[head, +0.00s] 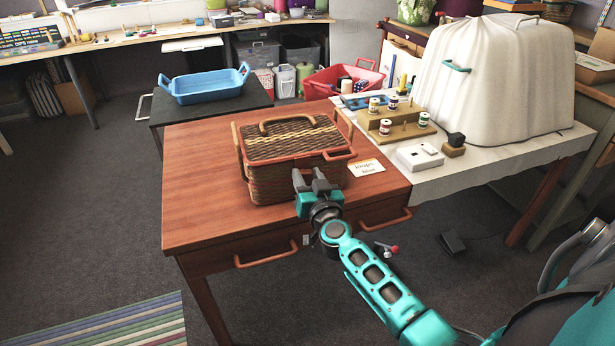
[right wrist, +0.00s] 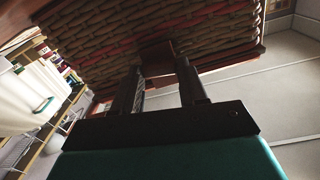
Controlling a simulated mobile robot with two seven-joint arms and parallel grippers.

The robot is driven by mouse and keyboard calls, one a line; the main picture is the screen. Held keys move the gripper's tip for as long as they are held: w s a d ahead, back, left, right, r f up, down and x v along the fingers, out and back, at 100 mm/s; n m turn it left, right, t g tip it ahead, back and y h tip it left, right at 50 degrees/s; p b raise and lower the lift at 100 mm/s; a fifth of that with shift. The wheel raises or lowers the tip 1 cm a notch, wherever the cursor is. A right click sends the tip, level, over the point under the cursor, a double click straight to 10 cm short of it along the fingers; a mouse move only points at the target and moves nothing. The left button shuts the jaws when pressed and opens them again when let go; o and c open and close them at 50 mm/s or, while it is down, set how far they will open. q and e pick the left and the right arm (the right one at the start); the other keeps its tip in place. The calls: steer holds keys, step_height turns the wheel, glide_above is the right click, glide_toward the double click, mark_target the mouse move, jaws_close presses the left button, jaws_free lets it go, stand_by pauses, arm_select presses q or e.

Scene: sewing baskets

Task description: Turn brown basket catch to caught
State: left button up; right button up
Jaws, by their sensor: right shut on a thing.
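The brown wicker basket (head: 283,166) stands upright on the wooden table, with its lid down and a wooden handle (head: 287,121) on top. My right gripper (head: 318,180) is at the front face of the basket, near its right front corner. In the right wrist view the two fingers (right wrist: 160,88) are on either side of a small brown catch (right wrist: 157,57) at the basket's wicker wall. The gripper is shut on this catch. The catch is hidden by the gripper in the head view, and its exact turn is hard to tell. My left gripper is not in view.
A small white card (head: 366,168) lies right of the basket on the wooden table (head: 200,193). A thread rack (head: 396,130) and a white covered machine (head: 500,75) stand further right. A blue tray (head: 204,86) is behind left. The table's left side is clear.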

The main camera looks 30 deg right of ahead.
steer(key=m, duration=0.3)
steer(key=shift+m, duration=0.3)
steer(key=m, duration=0.4)
steer(key=shift+d+f+m, duration=0.1)
steer(key=shift+f+m, duration=0.05)
steer(key=shift+m, duration=0.15)
steer(key=m, duration=0.5)
steer(key=shift+f, duration=0.1)
steer(key=shift+m+b, duration=0.35)
steer(key=shift+m, duration=1.05)
steer(key=o, duration=1.1)
steer(key=shift+c, duration=0.2)
steer(key=shift+s, duration=0.1)
